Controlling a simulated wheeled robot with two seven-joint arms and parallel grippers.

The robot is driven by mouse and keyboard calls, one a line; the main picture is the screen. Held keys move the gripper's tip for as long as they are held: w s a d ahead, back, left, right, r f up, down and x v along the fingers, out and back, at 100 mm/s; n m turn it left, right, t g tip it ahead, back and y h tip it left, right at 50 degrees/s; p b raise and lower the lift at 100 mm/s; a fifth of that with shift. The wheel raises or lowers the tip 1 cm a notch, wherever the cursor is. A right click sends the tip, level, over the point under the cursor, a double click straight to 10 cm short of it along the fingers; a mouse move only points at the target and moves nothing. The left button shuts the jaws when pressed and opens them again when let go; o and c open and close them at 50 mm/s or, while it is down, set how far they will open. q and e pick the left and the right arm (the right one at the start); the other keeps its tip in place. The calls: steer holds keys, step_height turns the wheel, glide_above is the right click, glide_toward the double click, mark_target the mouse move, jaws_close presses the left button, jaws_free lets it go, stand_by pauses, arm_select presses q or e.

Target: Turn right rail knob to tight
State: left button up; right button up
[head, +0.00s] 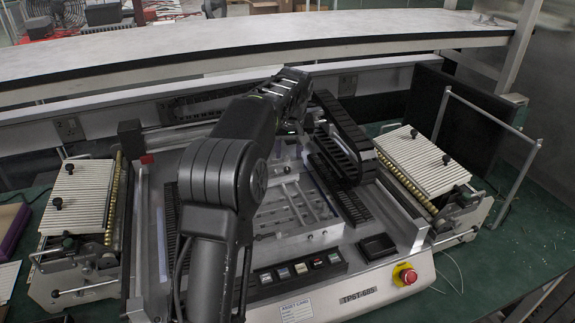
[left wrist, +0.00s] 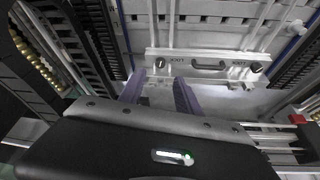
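A pale rail plate (left wrist: 210,62) with a handle in its middle crosses the left wrist view. A small dark knob (left wrist: 160,62) is at its left in the picture and a second knob (left wrist: 256,67) at its right. The lettering beside them looks upside down, and I cannot tell the tight or loose setting. My left gripper (left wrist: 159,88) has two purple fingers spread apart, with nothing between them, just short of the left-hand knob. In the head view, my left arm reaches over the machine (head: 355,293) and hides the knobs and fingertips. My right gripper is not in view.
A black cable chain (head: 341,137) stands close to the right of my left arm in the head view. Ribbed magazines flank the machine, left (head: 77,198) and right (head: 421,160). A red stop button (head: 405,275) is at the front right. A pale shelf (head: 250,38) runs behind.

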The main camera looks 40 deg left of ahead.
mark_target(287, 168)
arm_select(q)
steer(key=p+x, duration=0.1)
steer(key=x, duration=0.6)
steer(key=shift+w+a+f+p, duration=0.1)
steer(key=shift+w+f+p, duration=0.05)
steer(key=shift+f+p, duration=0.2)
jaws_close()
